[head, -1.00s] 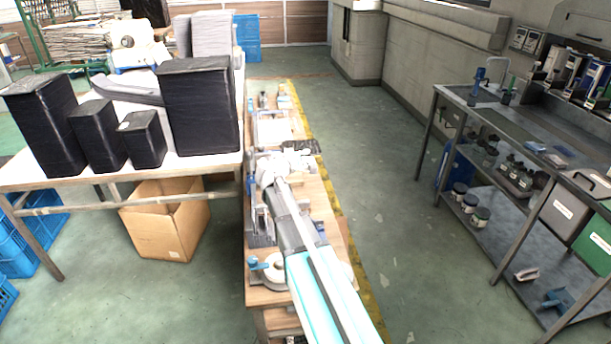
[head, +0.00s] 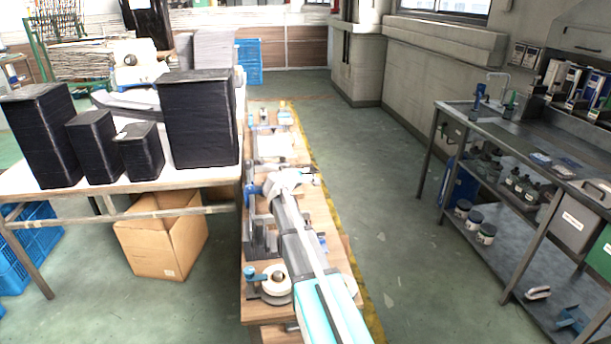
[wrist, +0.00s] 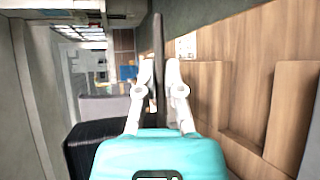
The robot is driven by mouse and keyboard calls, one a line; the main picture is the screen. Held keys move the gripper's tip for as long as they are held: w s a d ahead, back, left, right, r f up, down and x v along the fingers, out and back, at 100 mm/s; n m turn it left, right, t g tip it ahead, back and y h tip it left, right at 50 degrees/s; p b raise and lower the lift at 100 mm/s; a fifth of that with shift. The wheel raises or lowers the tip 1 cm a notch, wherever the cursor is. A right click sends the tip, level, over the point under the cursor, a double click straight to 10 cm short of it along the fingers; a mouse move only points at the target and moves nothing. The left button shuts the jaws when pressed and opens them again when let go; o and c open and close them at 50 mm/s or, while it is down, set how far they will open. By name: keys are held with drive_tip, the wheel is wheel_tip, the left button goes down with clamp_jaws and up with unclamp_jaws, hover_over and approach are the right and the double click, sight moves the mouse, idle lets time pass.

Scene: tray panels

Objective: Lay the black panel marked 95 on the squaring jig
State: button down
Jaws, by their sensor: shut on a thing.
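My gripper (wrist: 159,70) is shut on a thin dark panel (wrist: 158,38), which stands edge-on between the two pale fingers in the wrist view. Its face is turned away, so no number can be read. In the head view my arm reaches along the wooden bench, and my gripper (head: 297,180) is small and partly hidden there, above the bench. I cannot tell the panel apart clearly in that view. Several fixtures stand on the bench; I cannot tell for sure which one is the squaring jig.
Black wrapped stacks (head: 198,120) stand on a white table at left, close to the bench (head: 330,235). A tape roll (head: 276,280) sits at the bench's near end. A cardboard box (head: 160,240) is under the table. The floor (head: 390,200) right of the bench is clear.

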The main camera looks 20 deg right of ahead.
drive_tip(key=shift+f, duration=0.1)
wheel_tip(320, 180, down, 6)
drive_tip(key=b, duration=0.6)
drive_tip(key=shift+f+b, duration=0.2)
drive_tip(key=shift+b, duration=0.1)
drive_tip(key=shift+w+a+f, duration=0.1)
drive_tip(key=shift+w+a, duration=0.2)
drive_tip(key=shift+a, duration=0.65)
drive_tip(key=shift+w+a, duration=0.25)
drive_tip(key=shift+a, duration=0.65)
drive_tip(key=shift+w+a+f, duration=0.1)
drive_tip(key=shift+w+a, duration=0.2)
drive_tip(key=shift+a, duration=0.65)
drive_tip(key=shift+r, duration=0.3)
drive_tip(key=shift+r+p, duration=0.95)
drive_tip(key=shift+p, duration=0.1)
drive_tip(key=shift+s+d, duration=0.1)
drive_tip(key=shift+s, duration=0.05)
drive_tip(key=shift+n+t+y, duration=0.4)
drive_tip(key=shift+n+t, duration=0.1)
drive_tip(key=shift+t, duration=0.1)
drive_tip(key=shift+a, duration=0.25)
